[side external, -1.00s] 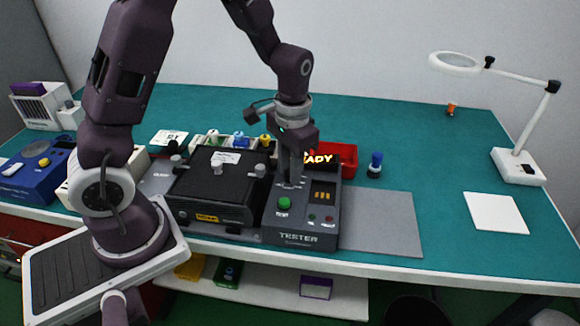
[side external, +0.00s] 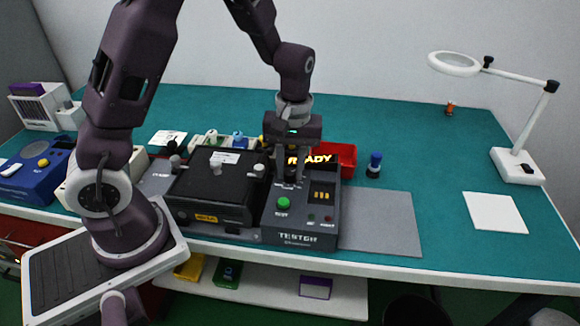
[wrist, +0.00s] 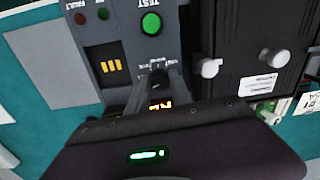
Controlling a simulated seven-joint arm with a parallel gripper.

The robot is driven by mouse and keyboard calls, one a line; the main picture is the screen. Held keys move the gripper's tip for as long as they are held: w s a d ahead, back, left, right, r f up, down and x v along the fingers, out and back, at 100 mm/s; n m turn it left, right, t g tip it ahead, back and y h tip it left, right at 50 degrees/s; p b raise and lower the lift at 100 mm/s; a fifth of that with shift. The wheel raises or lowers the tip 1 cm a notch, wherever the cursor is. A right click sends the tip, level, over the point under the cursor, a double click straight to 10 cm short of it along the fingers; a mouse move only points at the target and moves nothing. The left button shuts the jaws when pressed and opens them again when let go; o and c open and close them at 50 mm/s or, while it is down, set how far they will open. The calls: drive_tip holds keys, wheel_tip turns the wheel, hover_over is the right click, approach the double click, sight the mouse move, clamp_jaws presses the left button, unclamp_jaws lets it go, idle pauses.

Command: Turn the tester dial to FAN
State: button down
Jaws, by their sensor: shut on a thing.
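The tester (side external: 302,238) is a dark grey box with a green TEST button (side external: 284,203), small fault lights and an amber indicator block. My gripper (side external: 289,182) points down at the upper part of the tester panel. In the wrist view the fingers (wrist: 158,82) are shut on the dark dial knob (wrist: 159,76). Small position labels surround the knob, too small to read, so I cannot tell which one the dial points at.
A black latched unit (side external: 216,190) stands directly left of the tester. A red bin (side external: 343,155) and a blue-topped bottle (side external: 375,164) are behind and to the right. A grey mat (side external: 380,222) lies bare to the right. A magnifier lamp (side external: 517,165) stands at the far right.

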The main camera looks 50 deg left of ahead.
sight(292, 172)
drive_tip(key=shift+n, duration=0.5)
idle(0.3)
drive_tip(key=c, duration=1.1)
unclamp_jaws()
drive_tip(key=shift+c, duration=0.2)
wheel_tip(292, 172, up, 7)
drive_tip(key=shift+w+r, duration=0.1)
drive_tip(key=shift+w, duration=0.05)
drive_tip(key=shift+d, duration=0.1)
